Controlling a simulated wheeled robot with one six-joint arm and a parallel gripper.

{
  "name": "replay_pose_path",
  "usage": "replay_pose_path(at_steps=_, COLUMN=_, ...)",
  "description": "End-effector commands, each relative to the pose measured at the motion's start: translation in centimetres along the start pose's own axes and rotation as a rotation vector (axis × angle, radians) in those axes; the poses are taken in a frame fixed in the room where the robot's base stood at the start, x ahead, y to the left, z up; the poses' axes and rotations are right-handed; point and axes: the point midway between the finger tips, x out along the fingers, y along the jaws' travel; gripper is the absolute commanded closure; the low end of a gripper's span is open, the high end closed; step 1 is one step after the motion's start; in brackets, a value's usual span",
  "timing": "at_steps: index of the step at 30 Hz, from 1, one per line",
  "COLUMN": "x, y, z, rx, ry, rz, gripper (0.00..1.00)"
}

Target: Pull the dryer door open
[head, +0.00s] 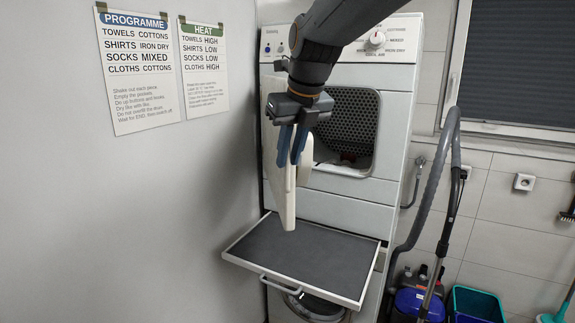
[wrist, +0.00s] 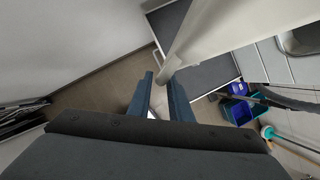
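The white dryer (head: 345,210) stands against the back wall. In the wrist view the fingertips (wrist: 160,78) stand on either side of a narrow end of the pale door (wrist: 215,30). I cannot tell whether either finger touches the door. The door's handle is not clearly visible.
A dark-topped pull-out shelf (head: 305,256) juts out below the dryer, under the door. The left wall (head: 180,200) is close to the door. A vacuum hose (head: 432,170), a blue vacuum (head: 415,303) and a bucket (head: 475,305) stand at the right.

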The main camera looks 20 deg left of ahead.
Motion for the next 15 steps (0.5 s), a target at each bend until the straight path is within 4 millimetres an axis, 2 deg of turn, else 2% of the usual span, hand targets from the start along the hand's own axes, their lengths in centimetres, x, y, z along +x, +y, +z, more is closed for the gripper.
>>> replay_pose_path(at_steps=6, x=-3.5, y=0.0, z=0.1, rx=0.000, ry=-0.004, rz=-0.001, gripper=0.81)
replay_pose_path(at_steps=10, x=-4.8, y=0.0, z=0.0, rx=0.000, ry=-0.002, rz=-0.001, gripper=0.81)
replay_pose_path(at_steps=15, x=-5.4, y=0.0, z=0.0, rx=-0.001, ry=-0.001, rz=-0.001, gripper=0.81)
